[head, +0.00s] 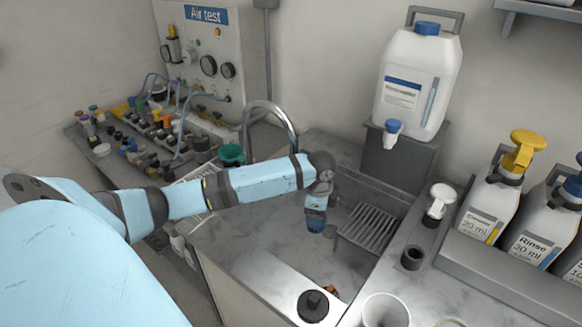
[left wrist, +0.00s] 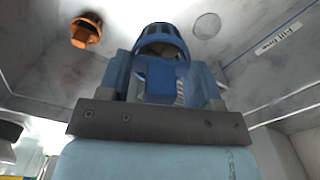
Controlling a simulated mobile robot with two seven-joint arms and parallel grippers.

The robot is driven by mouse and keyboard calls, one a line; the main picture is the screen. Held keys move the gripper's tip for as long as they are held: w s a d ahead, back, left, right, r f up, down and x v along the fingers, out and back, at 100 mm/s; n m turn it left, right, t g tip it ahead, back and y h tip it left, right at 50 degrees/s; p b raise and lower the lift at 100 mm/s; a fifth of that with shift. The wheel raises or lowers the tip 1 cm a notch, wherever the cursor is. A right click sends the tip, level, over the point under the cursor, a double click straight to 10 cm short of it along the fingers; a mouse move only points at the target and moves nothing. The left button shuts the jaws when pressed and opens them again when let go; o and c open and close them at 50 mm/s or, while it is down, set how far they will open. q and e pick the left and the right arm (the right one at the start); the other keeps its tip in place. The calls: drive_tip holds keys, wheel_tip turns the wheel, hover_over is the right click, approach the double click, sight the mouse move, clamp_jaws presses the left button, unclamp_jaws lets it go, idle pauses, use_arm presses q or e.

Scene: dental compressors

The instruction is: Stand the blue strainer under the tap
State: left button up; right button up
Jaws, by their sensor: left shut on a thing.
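The blue strainer (head: 315,224) is held by my left gripper (head: 317,207), which points down over the sink basin. In the left wrist view the strainer (left wrist: 160,42) sits between the two blue fingers. It appears as a rounded blue cage with an opening. In the head view it hangs just left of a slotted grey rack (head: 368,227), apart from it as far as I can see. A white container (head: 418,80) with a blue-topped tap (head: 393,131) stands behind the rack. A curved metal faucet (head: 272,106) rises at the back left. My right gripper is not in view.
An orange piece (left wrist: 86,30) lies on the basin floor, near a round drain (left wrist: 206,26). A black knob (head: 313,305), a white cup (head: 385,311) and pump bottles (head: 492,205) stand around the sink. A crowded parts tray (head: 150,135) is at the left.

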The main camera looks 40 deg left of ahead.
use_arm(q)
wheel_tip(320, 180, down, 14)
drive_tip(key=shift+r+b, duration=0.1)
drive_tip(key=shift+b, duration=0.65)
drive_tip(key=a, duration=0.3)
drive_tip(key=shift+s+r, duration=0.15)
drive_tip(key=shift+r, duration=0.05)
drive_tip(key=shift+s+a, duration=0.1)
drive_tip(key=shift+a, duration=0.8)
drive_tip(key=a, duration=0.3)
drive_tip(key=shift+s+f, duration=0.25)
drive_tip(key=shift+f, duration=0.3)
drive_tip(key=shift+f, duration=0.15)
drive_tip(key=o, duration=0.9)
